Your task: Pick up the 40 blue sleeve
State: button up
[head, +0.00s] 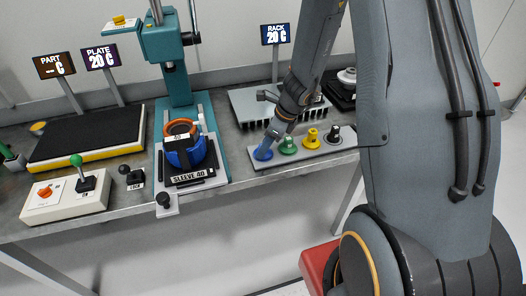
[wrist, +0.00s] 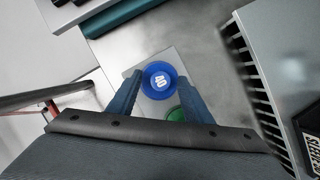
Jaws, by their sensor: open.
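The 40 blue sleeve (wrist: 160,79) shows in the wrist view as a round blue piece with a white 40 on top. In the head view the blue sleeve (head: 263,154) stands at the left end of a grey rack strip (head: 318,153), partly hidden by my gripper (head: 272,140). My gripper is open, pointing down over the sleeve. In the wrist view its two blue-grey fingers lie either side of the sleeve, with gaps hard to judge. A green piece (wrist: 176,114) sits close by, partly hidden by my gripper.
Green (head: 288,145), yellow (head: 311,139) and black (head: 333,135) pieces stand in the same row, to the right. Left is a teal press (head: 176,75) with a blue and orange part above a SLEEVE 40 label (head: 189,177). A slotted grey box (head: 245,105) stands behind the row.

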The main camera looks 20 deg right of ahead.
grip_shut()
jog(key=shift+r, duration=0.1)
dwell(0.3)
